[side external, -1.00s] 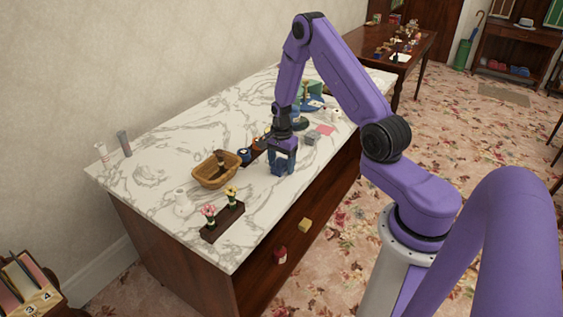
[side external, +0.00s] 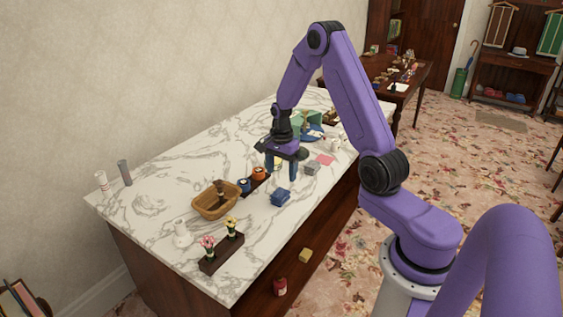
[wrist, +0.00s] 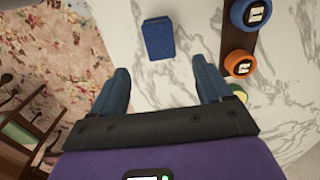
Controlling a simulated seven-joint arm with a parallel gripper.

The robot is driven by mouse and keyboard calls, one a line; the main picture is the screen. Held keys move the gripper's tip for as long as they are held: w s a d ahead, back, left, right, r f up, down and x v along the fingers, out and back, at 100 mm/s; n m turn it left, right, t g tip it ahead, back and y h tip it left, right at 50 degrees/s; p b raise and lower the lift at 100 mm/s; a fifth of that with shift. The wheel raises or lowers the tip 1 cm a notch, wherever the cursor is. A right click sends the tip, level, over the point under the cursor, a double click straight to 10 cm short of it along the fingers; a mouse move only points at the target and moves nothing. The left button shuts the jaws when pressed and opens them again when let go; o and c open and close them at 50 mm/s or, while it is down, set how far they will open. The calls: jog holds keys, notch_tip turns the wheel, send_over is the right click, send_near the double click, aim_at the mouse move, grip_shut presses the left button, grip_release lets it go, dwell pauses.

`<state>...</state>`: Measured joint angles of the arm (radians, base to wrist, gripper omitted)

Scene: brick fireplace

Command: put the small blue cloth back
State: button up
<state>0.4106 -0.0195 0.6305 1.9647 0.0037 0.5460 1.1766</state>
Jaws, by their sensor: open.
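The small blue cloth (side external: 280,197), a folded block, lies on the marble top near its front edge. It also shows in the wrist view (wrist: 158,38), beyond the fingertips and roughly centred between them. My gripper (side external: 282,171) is open, with its blue fingers pointing down above and a little behind the cloth, apart from it. In the wrist view (wrist: 160,75) nothing lies between the fingers.
A dark holder with an orange roll (side external: 259,174) and a blue roll (side external: 244,186) sits left of the cloth. A wicker basket (side external: 214,203) and a flower stand (side external: 222,252) are farther left. A grey block (side external: 312,168) and pink cloth (side external: 325,160) lie right.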

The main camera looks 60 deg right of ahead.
jog(key=s+a+r+n, duration=0.4)
jog(key=a+r+n, duration=0.25)
jog(key=a, duration=0.35)
jog(key=s+a+r+n, duration=0.45)
jog(key=a+n, duration=0.35)
jog(key=a, duration=0.2)
jog(key=s+a+r+n, duration=0.1)
jog(key=s+a+n, duration=0.1)
jog(key=s+n, duration=0.6)
jog(key=s+a+r+n, duration=0.2)
jog(key=s+n, duration=0.6)
jog(key=s, duration=0.4)
jog(key=shift+s+r, duration=0.2)
jog(key=shift+r, duration=0.1)
